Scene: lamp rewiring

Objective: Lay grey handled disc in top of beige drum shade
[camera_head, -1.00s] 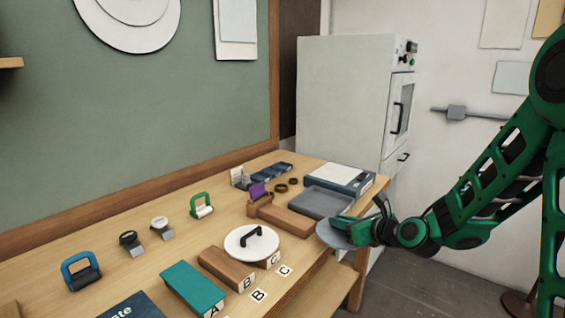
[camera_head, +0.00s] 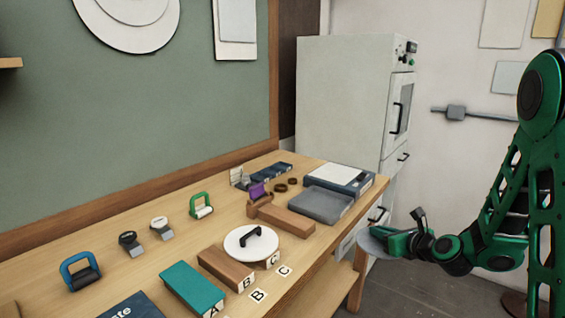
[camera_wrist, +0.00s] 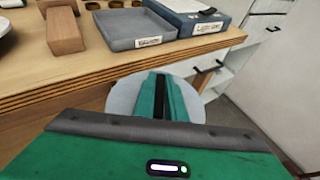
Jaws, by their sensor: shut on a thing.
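My green gripper (camera_head: 394,243) is shut on the grey handled disc (camera_head: 371,241), holding it in the air off the right front edge of the workbench. In the wrist view the disc (camera_wrist: 124,97) shows as a pale round plate beneath the fingers (camera_wrist: 160,95), lying about flat. Its handle is hidden between the fingers. The beige drum shade is not visible in either view.
The workbench (camera_head: 230,184) holds a white disc with a black handle (camera_head: 251,244), a grey tray (camera_head: 321,203), a teal box (camera_head: 192,287) and wooden blocks. A white cabinet (camera_head: 345,100) stands behind. Open floor (camera_head: 420,290) lies right of the bench.

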